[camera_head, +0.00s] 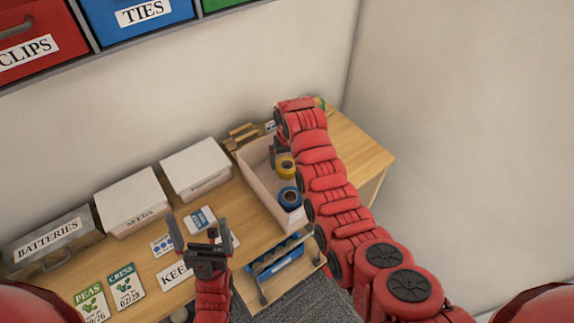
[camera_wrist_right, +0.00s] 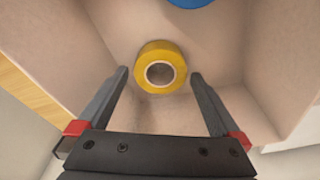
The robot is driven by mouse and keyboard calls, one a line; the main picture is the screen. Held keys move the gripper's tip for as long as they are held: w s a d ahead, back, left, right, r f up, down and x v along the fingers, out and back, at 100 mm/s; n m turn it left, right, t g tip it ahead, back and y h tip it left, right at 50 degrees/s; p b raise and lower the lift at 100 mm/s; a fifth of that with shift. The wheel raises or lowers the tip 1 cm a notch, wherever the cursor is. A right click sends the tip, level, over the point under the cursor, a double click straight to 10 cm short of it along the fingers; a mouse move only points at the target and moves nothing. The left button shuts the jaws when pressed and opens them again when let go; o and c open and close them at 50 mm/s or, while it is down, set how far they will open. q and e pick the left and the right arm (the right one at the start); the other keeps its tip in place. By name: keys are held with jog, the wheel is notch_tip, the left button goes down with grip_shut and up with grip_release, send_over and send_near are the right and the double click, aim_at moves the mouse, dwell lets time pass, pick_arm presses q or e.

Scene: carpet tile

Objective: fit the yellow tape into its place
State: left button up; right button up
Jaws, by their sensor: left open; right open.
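The yellow tape (camera_head: 286,168) is a roll lying inside an open pale box (camera_head: 252,166) on the table. In the right wrist view the yellow tape (camera_wrist_right: 161,68) sits on the box floor, its hole facing the camera. My right gripper (camera_wrist_right: 158,82) is open, its two fingers apart on either side of the near part of the roll, not closed on it. In the head view my right gripper (camera_head: 279,152) reaches into the box, partly hidden by my arm. My left gripper (camera_head: 200,236) is open and empty above the front of the table, left of the box.
A blue tape roll (camera_head: 290,198) lies in the same box, near its front end. A blue tool holder (camera_head: 275,262) stands before the box. Two white boxes (camera_head: 133,201) and a batteries box (camera_head: 50,240) line the back. Seed packets (camera_head: 124,285) lie at the front left.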

jog(key=shift+w+a+f+p, duration=0.15)
jog(key=shift+f+p, duration=0.1)
jog(key=shift+f, duration=0.45)
jog(key=shift+w+d+f+p, duration=0.1)
jog(key=shift+f+p, duration=0.1)
jog(key=shift+f, duration=0.5)
jog(key=c, duration=1.2)
